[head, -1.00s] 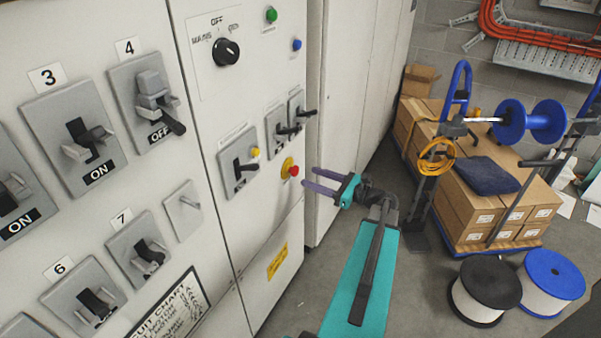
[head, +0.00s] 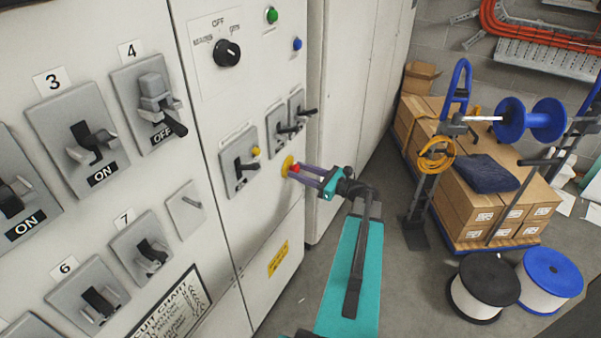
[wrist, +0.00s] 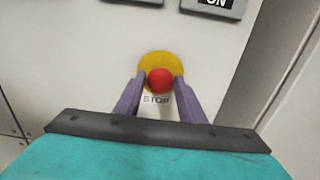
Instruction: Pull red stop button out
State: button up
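The red stop button (head: 294,169) sits on a round yellow plate (head: 287,165) on the cabinet front, below the small levers. In the wrist view the red button (wrist: 160,80) is centred on its yellow plate (wrist: 160,59), with the word STOP below it. My gripper (head: 297,174) is at the button, its two purple fingers pointing at the panel. In the wrist view my gripper (wrist: 160,82) has one fingertip on each side of the red button. The fingers are apart, with the button between their tips; I cannot tell whether they touch it.
A rotary knob (head: 227,53) is higher up. Boxes on a pallet (head: 478,208), a black spool (head: 485,285) and a blue spool (head: 550,280) stand right.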

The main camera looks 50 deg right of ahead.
grip_shut()
jog(key=shift+s+d+f, duration=0.1)
jog(key=shift+s+d, duration=0.05)
jog(key=shift+s, duration=0.5)
jog(key=shift+o, duration=2.4)
grip_release()
jog(key=shift+s, duration=0.1)
jog(key=shift+s, duration=0.1)
jog(key=b+v, duration=0.2)
jog(key=v, duration=1.1)
jog(key=shift+s+b, duration=0.25)
jog(key=shift+b, duration=0.15)
